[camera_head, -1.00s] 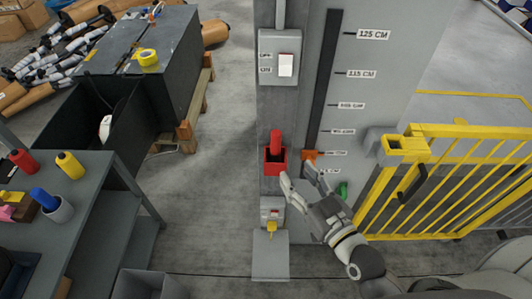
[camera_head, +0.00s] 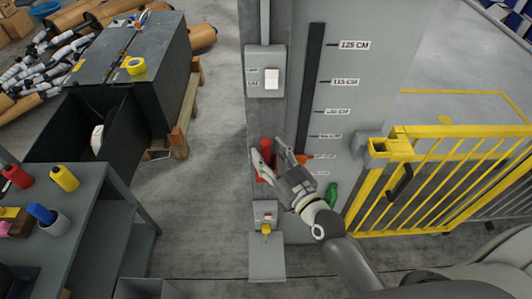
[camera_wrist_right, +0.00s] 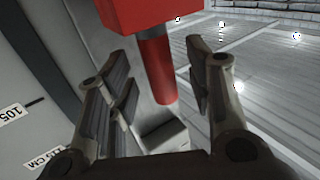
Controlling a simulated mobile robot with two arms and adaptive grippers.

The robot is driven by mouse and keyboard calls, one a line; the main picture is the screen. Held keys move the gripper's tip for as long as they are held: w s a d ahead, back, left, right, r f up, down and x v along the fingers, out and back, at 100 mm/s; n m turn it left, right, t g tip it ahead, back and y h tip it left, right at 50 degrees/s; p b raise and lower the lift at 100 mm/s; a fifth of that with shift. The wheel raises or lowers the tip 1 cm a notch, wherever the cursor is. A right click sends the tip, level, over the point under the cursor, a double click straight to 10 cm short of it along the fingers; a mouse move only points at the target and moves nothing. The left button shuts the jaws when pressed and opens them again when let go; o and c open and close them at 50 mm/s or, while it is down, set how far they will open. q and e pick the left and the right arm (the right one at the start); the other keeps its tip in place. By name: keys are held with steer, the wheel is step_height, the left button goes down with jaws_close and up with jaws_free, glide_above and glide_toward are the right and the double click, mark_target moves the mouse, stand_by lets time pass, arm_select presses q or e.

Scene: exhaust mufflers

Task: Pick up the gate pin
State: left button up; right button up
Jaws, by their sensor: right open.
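A red cylindrical pin, which looks like the gate pin (camera_head: 266,146), stands upright in a red box-shaped holder (camera_head: 260,177) on the grey post. In the right wrist view the pin (camera_wrist_right: 157,68) shows between my fingers, joined to the red holder (camera_wrist_right: 147,13) at the top of the picture. My right gripper (camera_head: 267,155) is open, with its fingers around the pin and gaps on both sides. It also shows in the right wrist view (camera_wrist_right: 160,88). In the head view its fingers partly hide the pin and holder. My left gripper is out of view.
The yellow gate (camera_head: 440,180) with its square socket (camera_head: 384,147) stands at right. A switch box (camera_head: 265,75) is above the pin on the post, and a smaller box (camera_head: 265,213) below. A grey workbench (camera_head: 95,215) is at left; floor between is clear.

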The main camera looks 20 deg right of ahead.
steer(key=shift+x, duration=1.05)
jaws_close()
